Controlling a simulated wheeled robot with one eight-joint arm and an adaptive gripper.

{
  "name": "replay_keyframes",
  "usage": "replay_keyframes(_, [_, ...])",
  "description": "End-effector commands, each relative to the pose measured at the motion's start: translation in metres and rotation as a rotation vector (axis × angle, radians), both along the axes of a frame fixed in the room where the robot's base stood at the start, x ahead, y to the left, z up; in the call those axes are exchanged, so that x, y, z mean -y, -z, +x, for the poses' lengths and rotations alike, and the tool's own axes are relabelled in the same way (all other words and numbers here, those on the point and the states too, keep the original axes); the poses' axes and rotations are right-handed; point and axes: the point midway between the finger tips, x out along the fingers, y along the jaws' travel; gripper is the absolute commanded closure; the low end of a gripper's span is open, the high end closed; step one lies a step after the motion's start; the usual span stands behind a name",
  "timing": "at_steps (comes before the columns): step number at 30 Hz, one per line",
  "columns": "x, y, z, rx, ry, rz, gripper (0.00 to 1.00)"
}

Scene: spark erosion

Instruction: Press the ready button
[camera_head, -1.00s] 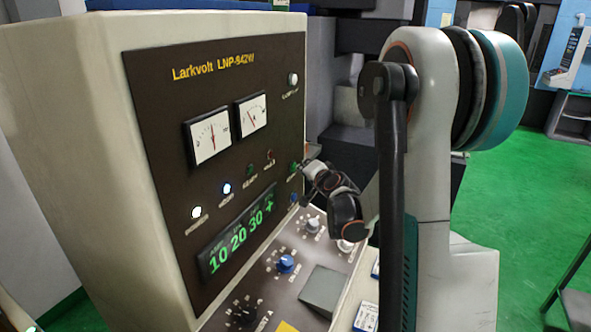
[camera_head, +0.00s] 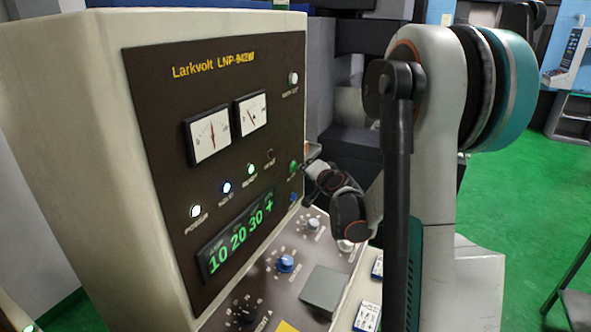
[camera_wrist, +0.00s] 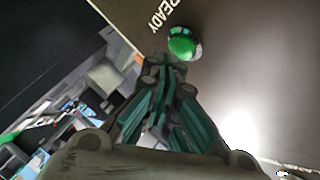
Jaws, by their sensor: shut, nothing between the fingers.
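The green ready button (camera_wrist: 183,45) is a round domed button in a metal ring on the dark panel, beside the word READY in the wrist view. In the head view it is a small green spot (camera_head: 293,167) at the panel's right edge. My gripper (camera_wrist: 168,62) is shut and empty, with its tips just short of the button in the picture. In the head view my gripper (camera_head: 308,168) is close in front of the button; whether it touches is hard to tell. A green lamp (camera_head: 251,169) on the panel is lit.
White (camera_head: 196,211) and blue-white (camera_head: 227,187) lamps are lit beside the green one. Two dial meters (camera_head: 211,134) sit above, and a green digit display (camera_head: 238,238) below. The sloping console (camera_head: 275,290) with knobs juts out under my gripper.

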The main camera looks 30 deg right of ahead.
Motion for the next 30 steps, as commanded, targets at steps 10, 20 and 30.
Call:
replay_keyframes(10, [0.003, 0.0, -0.004, 0.0, 0.002, 0.001, 1.0])
replay_keyframes(20, [0.018, 0.0, -0.03, 0.0, 0.002, 0.0, 1.0])
replay_keyframes(30, [0.03, 0.0, -0.052, 0.0, 0.002, 0.001, 1.0])
